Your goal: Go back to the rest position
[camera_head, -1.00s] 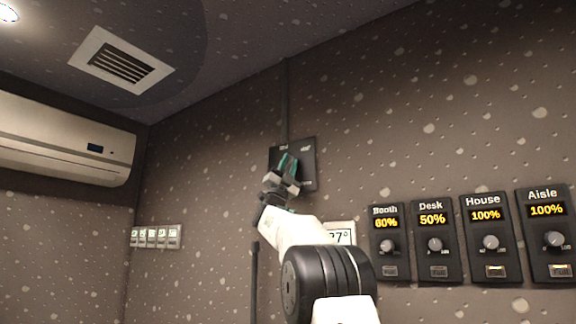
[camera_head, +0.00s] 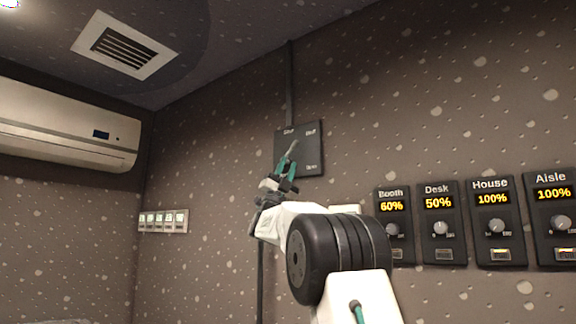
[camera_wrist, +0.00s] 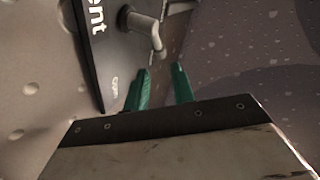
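My gripper (camera_head: 286,170) has green fingers and is raised in front of the lower left part of a black wall panel (camera_head: 312,150). In the wrist view the two fingers (camera_wrist: 162,78) stand apart with nothing between them, so the gripper is open and empty. A grey lever (camera_head: 293,148) sticks out from the panel just above the fingertips. It also shows in the wrist view (camera_wrist: 147,30), beyond the fingers and apart from them. The panel, with the end of a word "ent" on it, fills the upper left there (camera_wrist: 115,60).
Dimmer boxes marked Booth (camera_head: 393,220), Desk (camera_head: 440,225), House (camera_head: 497,222) and Aisle (camera_head: 552,220) hang to the right. A row of small switches (camera_head: 163,221) is at the left. An air conditioner (camera_head: 60,130) hangs high on the left wall.

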